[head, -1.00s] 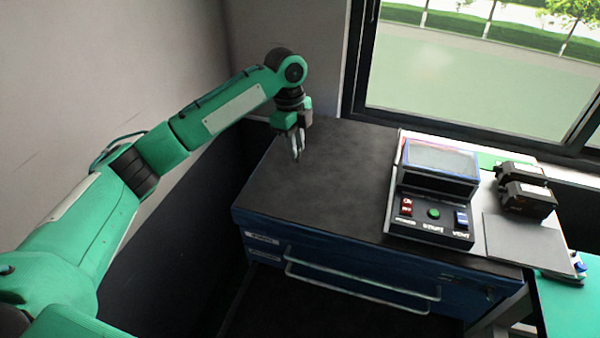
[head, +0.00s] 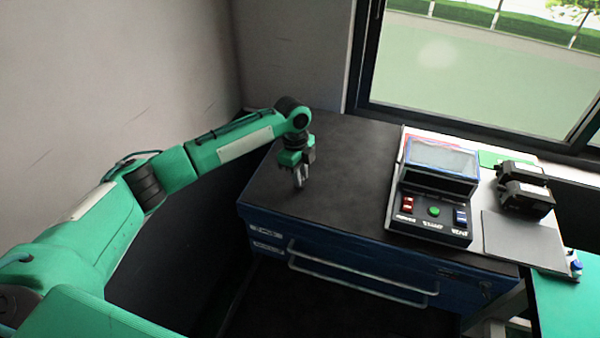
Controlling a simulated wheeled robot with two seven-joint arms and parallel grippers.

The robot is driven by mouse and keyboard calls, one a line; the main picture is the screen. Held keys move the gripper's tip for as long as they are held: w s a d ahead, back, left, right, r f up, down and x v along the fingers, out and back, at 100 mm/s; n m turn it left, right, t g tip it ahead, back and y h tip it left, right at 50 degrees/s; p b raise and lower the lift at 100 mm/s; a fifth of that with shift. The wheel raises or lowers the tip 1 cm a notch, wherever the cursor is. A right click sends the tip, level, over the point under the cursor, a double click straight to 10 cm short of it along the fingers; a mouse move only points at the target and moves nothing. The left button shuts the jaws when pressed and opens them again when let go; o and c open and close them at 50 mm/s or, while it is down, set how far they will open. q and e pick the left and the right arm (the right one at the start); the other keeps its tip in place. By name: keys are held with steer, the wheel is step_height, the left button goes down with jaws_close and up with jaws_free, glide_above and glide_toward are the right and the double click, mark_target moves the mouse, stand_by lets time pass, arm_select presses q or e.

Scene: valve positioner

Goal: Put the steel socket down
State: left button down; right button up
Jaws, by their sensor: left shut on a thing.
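My left gripper (head: 299,177) points down over the left part of the dark cabinet top (head: 340,157). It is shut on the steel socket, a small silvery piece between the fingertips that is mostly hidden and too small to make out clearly. I cannot tell whether the socket touches the cabinet top. My right gripper is not in view.
A control box (head: 435,190) with a screen and coloured buttons stands right of the gripper on a white board. Black devices (head: 524,188) and a grey plate (head: 510,240) lie further right. The cabinet top around the gripper is clear. A window is behind.

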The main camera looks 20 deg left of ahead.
arm_select(q)
steer(key=shift+f, duration=0.1)
steer(key=c, duration=1.3)
jaws_free()
steer(key=shift+a+r+b, duration=0.1)
steer(key=shift+r+b, duration=0.2)
steer(key=shift+r, duration=0.3)
steer(key=r+b, duration=0.1)
steer(key=r, duration=0.2)
steer(key=r+b, duration=0.1)
steer(key=r, duration=0.3)
steer(key=a+r+b, duration=0.1)
steer(key=r, duration=0.3)
steer(key=shift+w+a, duration=0.1)
steer(key=shift+w, duration=0.05)
